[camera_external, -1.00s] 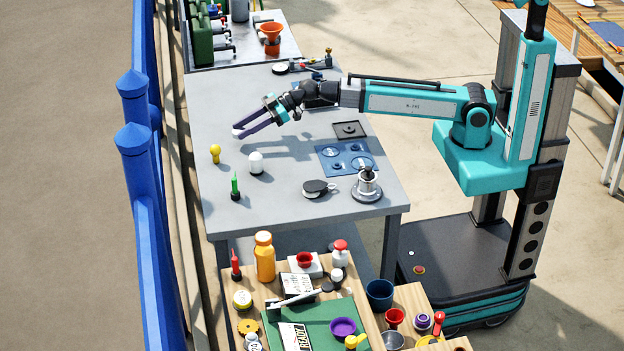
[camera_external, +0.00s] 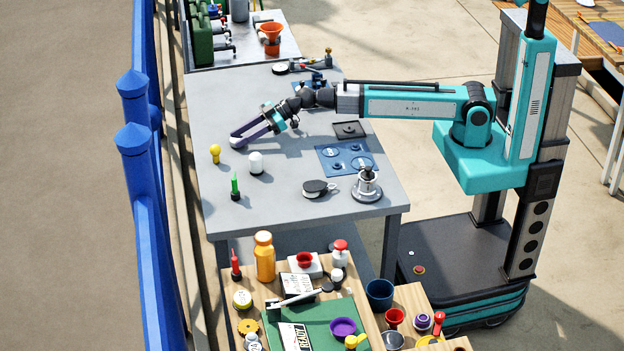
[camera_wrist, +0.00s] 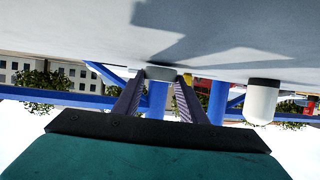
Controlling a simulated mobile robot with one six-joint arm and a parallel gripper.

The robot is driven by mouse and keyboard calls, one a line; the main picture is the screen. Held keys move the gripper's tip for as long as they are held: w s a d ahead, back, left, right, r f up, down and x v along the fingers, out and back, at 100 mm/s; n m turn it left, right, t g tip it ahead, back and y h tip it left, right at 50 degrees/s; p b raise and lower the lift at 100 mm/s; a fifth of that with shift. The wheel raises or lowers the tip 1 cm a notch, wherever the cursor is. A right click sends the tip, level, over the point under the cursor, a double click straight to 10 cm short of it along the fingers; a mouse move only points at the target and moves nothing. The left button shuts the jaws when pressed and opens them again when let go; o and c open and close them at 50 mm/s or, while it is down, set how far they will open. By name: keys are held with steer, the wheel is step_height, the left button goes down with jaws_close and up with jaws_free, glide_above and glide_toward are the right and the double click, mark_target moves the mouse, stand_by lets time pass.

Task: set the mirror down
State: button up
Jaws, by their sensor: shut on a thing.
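My gripper (camera_external: 241,135) is over the left part of the grey table, its purple fingers slanting down to the left. It is shut on a small pale grey piece, which I take to be the mirror (camera_external: 236,143), at the fingertips. In the wrist view the mirror (camera_wrist: 159,73) shows as a grey block between the two finger ends, close to the tabletop. The fingers hide part of it. I cannot tell whether it touches the table.
The grey table (camera_external: 230,100) has free room behind the gripper. A yellow bulb-shaped piece (camera_external: 215,152), a white capped cylinder (camera_external: 256,163) and a green-topped tool (camera_external: 235,186) stand nearby at the front. A blue panel (camera_external: 346,157) lies to the right.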

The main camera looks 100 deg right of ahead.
steer(key=shift+f+b, duration=0.3)
steer(key=shift+f, duration=0.1)
steer(key=o, duration=1.2)
steer(key=shift+c, duration=0.2)
steer(key=shift+r+p, duration=0.3)
steer(key=shift+p, duration=0.1)
steer(key=shift+s, duration=0.35)
steer(key=b+v, duration=0.1)
steer(key=v, duration=0.4)
steer(key=shift+s+b, duration=0.15)
steer(key=shift+b, duration=0.2)
steer(key=shift+d+b, duration=0.1)
steer(key=shift+b, duration=0.25)
steer(key=b, duration=0.3)
steer(key=shift+r, duration=0.1)
